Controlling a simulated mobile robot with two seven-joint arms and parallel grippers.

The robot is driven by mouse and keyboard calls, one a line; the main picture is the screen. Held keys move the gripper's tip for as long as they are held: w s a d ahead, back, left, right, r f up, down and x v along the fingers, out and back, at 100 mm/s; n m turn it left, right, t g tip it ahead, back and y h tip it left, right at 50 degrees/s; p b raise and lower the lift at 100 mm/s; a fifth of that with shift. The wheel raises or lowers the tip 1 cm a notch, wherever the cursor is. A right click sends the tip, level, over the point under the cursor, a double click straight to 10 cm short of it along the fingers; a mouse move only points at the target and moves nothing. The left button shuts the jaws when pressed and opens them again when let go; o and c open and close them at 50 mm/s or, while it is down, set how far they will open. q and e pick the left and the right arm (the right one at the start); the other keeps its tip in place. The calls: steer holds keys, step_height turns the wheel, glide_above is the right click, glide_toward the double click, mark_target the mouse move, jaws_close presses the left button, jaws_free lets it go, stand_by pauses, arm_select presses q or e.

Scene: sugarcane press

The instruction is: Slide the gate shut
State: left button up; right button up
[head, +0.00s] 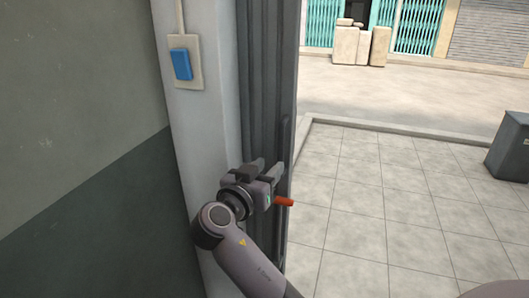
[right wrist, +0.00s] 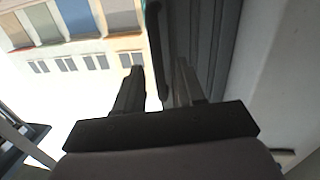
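The gate (head: 267,75) is a grey, ribbed metal panel standing folded beside the white post in the head view. It also shows in the right wrist view (right wrist: 205,45). A dark upright bar (right wrist: 154,50), perhaps its handle, shows along its edge. My right gripper (head: 266,168) is in front of the gate, near this edge. In the right wrist view its two fingers (right wrist: 158,85) are apart, with the bar beyond the gap; nothing is visibly gripped. A short orange-red rod (head: 284,202) sticks out beside the gripper; its attachment is hidden. My left gripper is out of view.
A blue switch (head: 181,64) is on the white post (head: 205,110) at left, next to a grey wall (head: 75,100). The opening to the right shows clear tiled floor (head: 370,200). A dark box (head: 510,148) stands at far right, and pale blocks (head: 360,46) stand across the street.

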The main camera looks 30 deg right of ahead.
mark_target(279, 149)
steer(key=shift+m+h, duration=0.5)
steer(key=shift+m, duration=0.2)
steer(key=w+d+r, duration=0.1)
steer(key=d+p, duration=0.1)
steer(key=d, duration=0.1)
steer(key=w+d+r+p, duration=0.1)
steer(key=shift+w+d+r, duration=0.3)
steer(key=shift+d+r, duration=0.05)
steer(key=shift+w+d+f, duration=0.1)
steer(key=shift+w+d, duration=0.2)
steer(key=shift+d, duration=0.2)
jaws_close()
